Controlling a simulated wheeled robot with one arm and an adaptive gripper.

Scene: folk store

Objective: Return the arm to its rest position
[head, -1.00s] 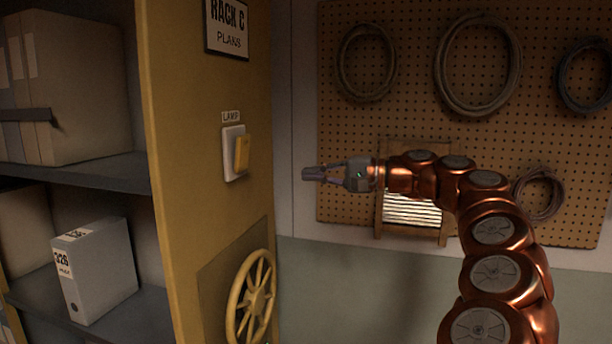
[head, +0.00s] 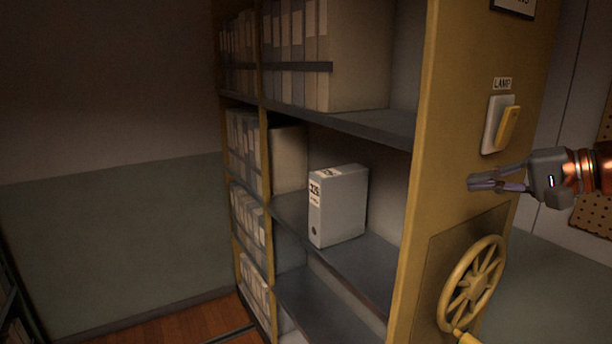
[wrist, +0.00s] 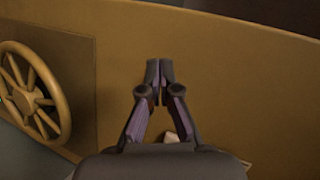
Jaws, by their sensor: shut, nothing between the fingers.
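My gripper (head: 472,183) is at the right of the head view, in front of the yellow end panel (head: 428,130) of the shelf rack. Its fingers are shut and empty, pointing left. It is below the lamp switch (head: 501,125) and above the yellow handwheel (head: 473,284). In the wrist view the gripper (wrist: 159,66) shows its two fingertips together against the yellow panel, with nothing between them. Most of my copper arm is outside the head view on the right.
The rack's shelves hold rows of binders; one grey box file (head: 338,205) stands alone on a middle shelf (head: 350,262). The handwheel also shows at left in the wrist view (wrist: 33,92). A pegboard (head: 594,214) is at the right edge. Wooden floor (head: 185,318) is open at lower left.

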